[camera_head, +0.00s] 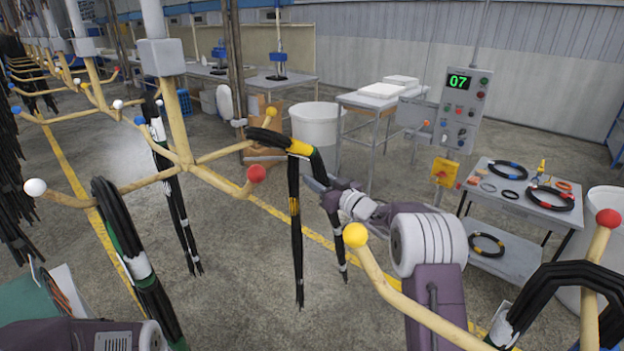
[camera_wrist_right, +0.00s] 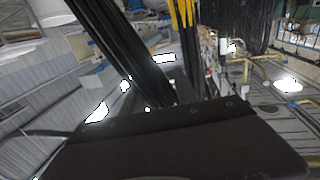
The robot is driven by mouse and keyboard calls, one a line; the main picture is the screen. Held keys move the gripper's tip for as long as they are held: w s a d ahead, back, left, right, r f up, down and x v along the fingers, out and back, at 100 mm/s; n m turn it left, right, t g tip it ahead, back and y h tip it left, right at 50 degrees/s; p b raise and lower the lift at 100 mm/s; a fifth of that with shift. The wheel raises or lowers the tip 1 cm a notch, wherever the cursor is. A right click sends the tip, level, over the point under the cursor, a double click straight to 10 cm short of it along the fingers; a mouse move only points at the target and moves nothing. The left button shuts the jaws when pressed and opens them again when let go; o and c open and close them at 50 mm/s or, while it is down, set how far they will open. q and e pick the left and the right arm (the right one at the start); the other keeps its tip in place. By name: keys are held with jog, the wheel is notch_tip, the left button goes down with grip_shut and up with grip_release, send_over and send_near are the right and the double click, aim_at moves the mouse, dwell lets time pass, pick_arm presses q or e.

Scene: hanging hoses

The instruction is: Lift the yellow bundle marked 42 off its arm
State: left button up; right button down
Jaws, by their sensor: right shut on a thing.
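A black hose bundle with yellow bands (camera_head: 294,206) hangs from the tan rack near the yellow-tipped arm (camera_head: 271,112). My right gripper (camera_head: 318,185) is shut on the bundle's right side, just below the loop. In the right wrist view, black strands run up from the gripper, with yellow bands (camera_wrist_right: 183,12) at the top. Whether the loop still rests on the arm is unclear. My left gripper is not in view.
A red-tipped arm (camera_head: 256,173) sits just left of the hanging strands. Another yellow-tipped arm (camera_head: 355,235) is close to my right wrist. Other black bundles (camera_head: 137,255) hang at left. A table with coiled hoses (camera_head: 508,170) and a control panel (camera_head: 467,110) stand at right.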

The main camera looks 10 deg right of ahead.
jog(key=shift+d+f, duration=0.3)
jog(key=shift+d, duration=0.1)
jog(key=c, duration=1)
grip_release()
jog(key=shift+w+d, duration=0.1)
jog(key=shift+o, duration=0.7)
jog(key=shift+w+d+f, duration=0.3)
jog(key=shift+w+d, duration=0.2)
jog(key=shift+d, duration=0.1)
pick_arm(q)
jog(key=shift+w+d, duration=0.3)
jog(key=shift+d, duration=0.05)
pick_arm(e)
jog(key=shift+s+a+r, duration=0.2)
jog(key=shift+a+r, duration=0.05)
jog(key=shift+a, duration=0.2)
